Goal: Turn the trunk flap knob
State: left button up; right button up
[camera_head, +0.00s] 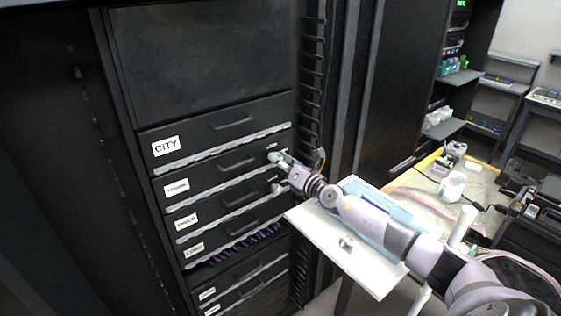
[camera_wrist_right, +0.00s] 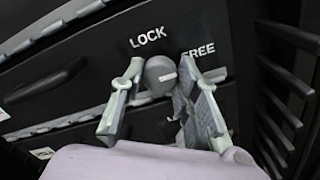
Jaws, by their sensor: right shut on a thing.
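The trunk flap knob (camera_wrist_right: 160,74) is a grey round knob with a short light mark on the right part of its face. It sits between the words LOCK and FREE on the black panel. My right gripper (camera_wrist_right: 163,84) has one finger on each side of the knob and is closed on it. In the head view my right gripper (camera_head: 276,158) reaches the right end of the second flap (camera_head: 215,172), below the CITY one; the knob is mostly hidden there. The small flap label (camera_head: 176,188) is hard to read. My left gripper is not in view.
Another knob (camera_head: 277,189) shows on the flap below. A purple cable bundle (camera_head: 240,246) lies in an open slot lower down. A white board (camera_head: 365,270) stands under my right arm. A cluttered workbench (camera_head: 412,180) is at the right.

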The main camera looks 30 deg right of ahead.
jog(key=shift+c, duration=0.9)
jog(key=shift+a+n+p, duration=0.1)
jog(key=shift+n+p, duration=0.75)
jog(key=shift+n, duration=8.15)
jog(key=o, duration=1.2)
jog(key=shift+c, duration=0.2)
